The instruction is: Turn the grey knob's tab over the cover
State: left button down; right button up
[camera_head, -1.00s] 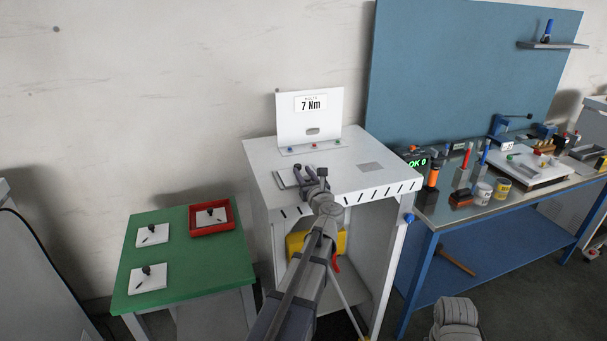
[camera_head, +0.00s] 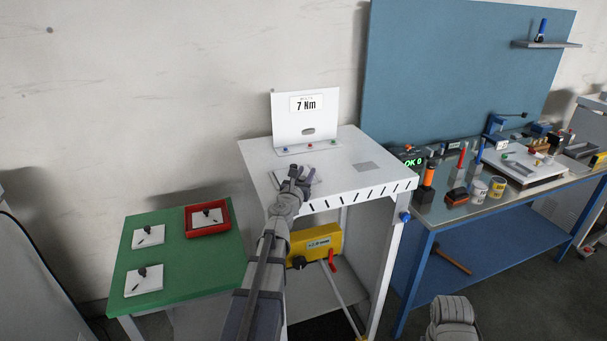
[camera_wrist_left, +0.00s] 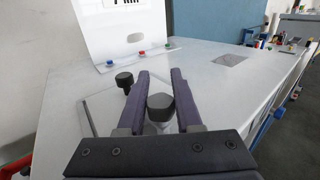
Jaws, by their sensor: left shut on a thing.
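My left gripper (camera_head: 293,172) is over the front left of the white cabinet top. In the left wrist view its two dark fingers (camera_wrist_left: 162,82) stand on either side of the dark grey knob (camera_wrist_left: 160,104), shut on it. The knob's tab cannot be made out; the fingers and gripper body hide its lower part. A flat pale cover plate (camera_wrist_left: 92,108) lies under and left of the fingers, partly hidden. A black round knob (camera_wrist_left: 124,79) stands on it, just left of the left finger. My right gripper is out of view.
A white upright panel marked 7 Nm (camera_head: 304,110) stands behind the gripper, with small coloured buttons at its foot. A green table (camera_head: 180,262) with a red tray (camera_head: 229,221) is at left. A crowded blue bench (camera_head: 480,240) is at right. The cabinet top's right side is clear.

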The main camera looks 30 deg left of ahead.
aim_at(301, 181)
pick_arm(q)
jog(key=shift+d+m+h, duration=0.15)
jog(key=shift+m+h, duration=0.65)
jog(key=shift+h, duration=0.4)
jog(key=shift+d, duration=0.1)
jog(key=c, duration=0.6)
grip_release()
jog(key=s, duration=0.8)
jog(key=shift+d, duration=0.25)
jog(key=shift+w, duration=0.1)
